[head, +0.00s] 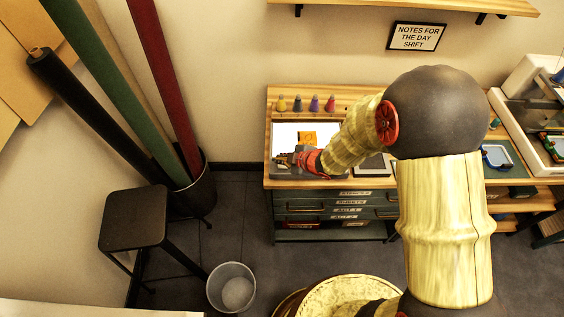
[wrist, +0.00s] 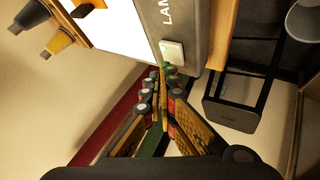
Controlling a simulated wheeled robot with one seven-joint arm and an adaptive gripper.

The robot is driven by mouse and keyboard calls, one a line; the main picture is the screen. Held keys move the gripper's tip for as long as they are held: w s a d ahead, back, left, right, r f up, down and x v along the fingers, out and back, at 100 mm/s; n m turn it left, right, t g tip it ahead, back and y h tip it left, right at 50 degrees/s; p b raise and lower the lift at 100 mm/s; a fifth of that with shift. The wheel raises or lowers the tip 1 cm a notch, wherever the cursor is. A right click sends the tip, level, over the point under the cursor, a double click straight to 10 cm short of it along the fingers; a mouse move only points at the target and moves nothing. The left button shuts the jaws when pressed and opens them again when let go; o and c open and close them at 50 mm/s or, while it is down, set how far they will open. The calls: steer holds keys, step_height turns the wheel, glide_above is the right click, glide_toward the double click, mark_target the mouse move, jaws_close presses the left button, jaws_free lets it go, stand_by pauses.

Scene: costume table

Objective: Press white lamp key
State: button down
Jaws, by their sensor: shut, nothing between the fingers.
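The white lamp key (wrist: 172,52) is a small raised block on the grey front strip (wrist: 200,25) of a light box, beside partly visible lettering "LAM". My gripper (wrist: 163,70) is shut and empty, its fingertips close to the key's lower edge in the wrist view. I cannot tell whether they touch it. In the head view my gripper (head: 283,159) is at the left front of the light box, whose bright white panel (head: 285,134) lies on the wooden table. The key is not distinguishable there.
An orange piece (head: 307,138) lies on the white panel. Several coloured cones (head: 297,104) stand behind it. A black stool (head: 135,217), a bin with tall fabric rolls (head: 193,190) and a metal bucket (head: 231,287) stand left of the table. Open floor lies before the drawers.

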mark_target(282, 166)
steer(key=shift+r, duration=0.3)
step_height(282, 166, up, 6)
steer(key=p, duration=0.5)
steer(key=shift+p, duration=0.4)
